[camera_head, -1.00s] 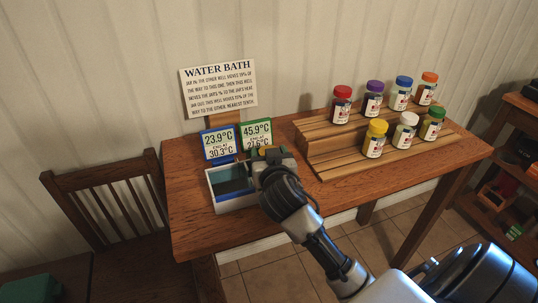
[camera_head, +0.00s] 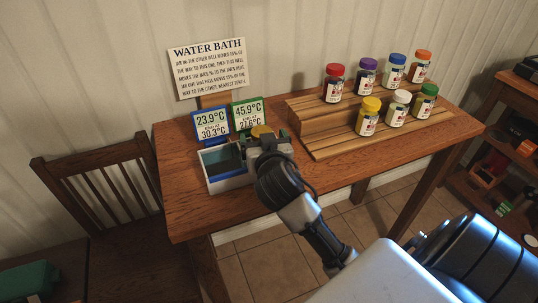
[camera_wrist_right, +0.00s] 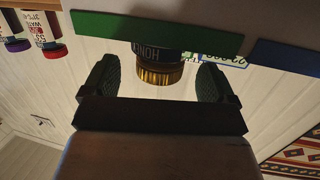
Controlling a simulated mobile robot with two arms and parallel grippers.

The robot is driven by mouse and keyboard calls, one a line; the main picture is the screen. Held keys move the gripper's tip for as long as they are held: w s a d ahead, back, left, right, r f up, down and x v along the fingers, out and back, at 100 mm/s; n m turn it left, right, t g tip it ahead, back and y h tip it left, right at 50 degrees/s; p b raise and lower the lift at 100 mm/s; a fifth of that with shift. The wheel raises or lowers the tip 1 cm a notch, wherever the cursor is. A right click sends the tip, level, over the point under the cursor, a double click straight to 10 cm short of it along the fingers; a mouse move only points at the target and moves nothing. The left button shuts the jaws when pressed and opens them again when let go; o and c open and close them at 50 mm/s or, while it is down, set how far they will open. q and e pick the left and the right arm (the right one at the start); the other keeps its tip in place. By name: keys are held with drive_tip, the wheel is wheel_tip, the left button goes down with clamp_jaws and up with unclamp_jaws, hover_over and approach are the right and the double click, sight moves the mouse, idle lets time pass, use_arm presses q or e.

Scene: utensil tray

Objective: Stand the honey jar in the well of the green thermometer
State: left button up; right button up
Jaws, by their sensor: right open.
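The honey jar, with its gold lid (camera_head: 262,131) and dark label, stands in the right-hand well of the water bath, by the green thermometer (camera_head: 248,113). In the right wrist view its lid (camera_wrist_right: 158,75) and part of the label show upside down; its lower body is hidden behind the green-banded rim (camera_wrist_right: 150,30). My right gripper (camera_wrist_right: 155,80) is open, with one finger on each side of the lid and a gap visible on both sides. In the head view my right wrist hides most of that well. My left gripper is not in view.
The left well (camera_head: 222,160), by the blue thermometer (camera_head: 211,124), holds no jar. A stepped wooden rack (camera_head: 350,135) with several coloured-lid jars stands to the right. A sign (camera_head: 208,67) stands behind the bath. A chair (camera_head: 95,190) is at the left.

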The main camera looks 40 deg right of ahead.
drive_tip(key=v, duration=0.9)
drive_tip(key=shift+s+b, duration=0.2)
drive_tip(key=shift+b, duration=0.2)
